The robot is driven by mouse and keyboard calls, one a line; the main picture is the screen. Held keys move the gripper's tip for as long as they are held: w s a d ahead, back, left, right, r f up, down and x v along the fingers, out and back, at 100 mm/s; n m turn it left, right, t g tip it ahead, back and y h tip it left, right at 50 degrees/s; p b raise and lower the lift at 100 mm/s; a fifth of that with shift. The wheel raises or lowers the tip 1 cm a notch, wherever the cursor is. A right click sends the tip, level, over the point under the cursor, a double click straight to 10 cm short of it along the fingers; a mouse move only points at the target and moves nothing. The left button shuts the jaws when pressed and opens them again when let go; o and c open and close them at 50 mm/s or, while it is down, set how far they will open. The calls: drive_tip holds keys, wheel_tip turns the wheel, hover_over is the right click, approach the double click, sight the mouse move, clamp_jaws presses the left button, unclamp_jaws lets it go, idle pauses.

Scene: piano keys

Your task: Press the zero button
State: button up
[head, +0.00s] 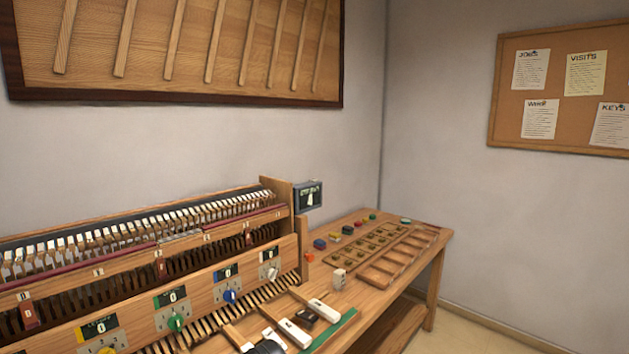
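No button that I can read as a zero button shows in the head view. A wooden keyboard machine (150,262) stands on the workbench at the left. Its front panels carry small displays that seem to read 0, above a green knob (176,323), a blue knob (230,296) and a pale knob (272,273). A yellow knob (106,350) is cut off at the bottom edge. A small orange-red button-like piece (309,257) sits by the machine's right end; I cannot tell its label.
Loose white and black keys (322,310) and a green strip (334,331) lie on the bench (376,298) in front. A pale block (339,279), a slotted wooden tray (398,259) and several small coloured pieces lie to the right. A small screen (308,196) stands above the machine's end.

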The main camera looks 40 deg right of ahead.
clamp_jaws()
idle(1.0)
